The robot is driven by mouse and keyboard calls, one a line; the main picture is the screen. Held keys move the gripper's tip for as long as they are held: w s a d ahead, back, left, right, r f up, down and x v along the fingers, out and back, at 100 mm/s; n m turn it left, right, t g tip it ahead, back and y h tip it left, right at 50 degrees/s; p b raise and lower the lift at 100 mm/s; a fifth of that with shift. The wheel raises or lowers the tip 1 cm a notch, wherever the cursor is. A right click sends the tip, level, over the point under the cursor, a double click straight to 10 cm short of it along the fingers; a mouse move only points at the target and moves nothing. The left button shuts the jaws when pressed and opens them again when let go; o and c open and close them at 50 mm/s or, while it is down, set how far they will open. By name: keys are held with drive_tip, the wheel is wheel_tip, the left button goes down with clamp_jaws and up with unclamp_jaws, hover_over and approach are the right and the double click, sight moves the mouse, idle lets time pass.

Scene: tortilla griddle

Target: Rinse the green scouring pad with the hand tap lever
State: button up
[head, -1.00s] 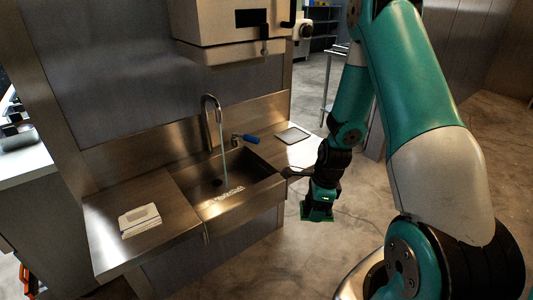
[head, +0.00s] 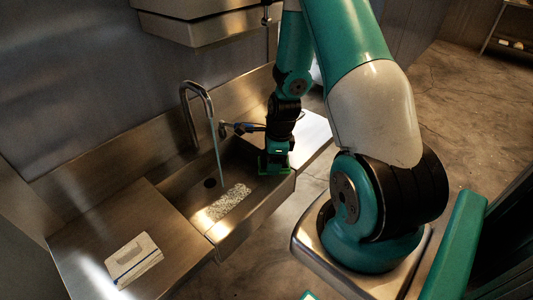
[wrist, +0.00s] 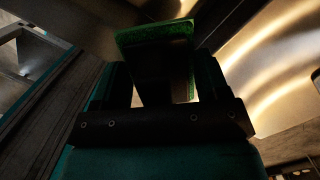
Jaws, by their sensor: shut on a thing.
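My gripper (head: 277,158) is shut on the green scouring pad (head: 274,173), held at its lower end over the right side of the sink basin. In the wrist view the pad's green edge (wrist: 155,33) shows beyond the fingers; its middle looks dark. The gooseneck tap (head: 192,105) stands at the back of the sink (head: 192,190), and a thin water stream (head: 216,150) falls from its spout into the basin. The pad is to the right of the stream, apart from it. The tap lever (head: 238,128) is behind my arm, its handle end partly hidden.
A speckled pale patch (head: 228,203) lies in the basin near the front wall, beside the dark drain (head: 210,182). A white folded cloth or packet (head: 133,259) lies on the left counter (head: 95,225). A steel cabinet (head: 205,22) hangs above the sink.

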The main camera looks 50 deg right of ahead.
sight(260, 158)
drive_tip(key=shift+w+a+f+b, duration=0.25)
drive_tip(key=shift+w+a, duration=0.2)
drive_tip(key=shift+w, duration=0.35)
drive_tip(key=shift+w+a+f+b, duration=0.2)
drive_tip(key=shift+w+a, duration=0.2)
drive_tip(key=shift+w, duration=0.35)
drive_tip(key=w+a+f+b, duration=0.1)
drive_tip(key=w+a+f, duration=0.1)
drive_tip(key=w+a, duration=0.3)
drive_tip(key=w, duration=0.3)
drive_tip(key=shift+a, duration=0.25)
drive_tip(key=shift+w+r, duration=0.1)
drive_tip(key=shift+w+d, duration=0.3)
drive_tip(key=shift+d, duration=0.2)
drive_tip(key=shift+s+a, duration=0.1)
drive_tip(key=shift+s+a, duration=0.25)
drive_tip(key=shift+a, duration=0.15)
drive_tip(key=shift+w+d, duration=0.35)
drive_tip(key=shift+d, duration=0.15)
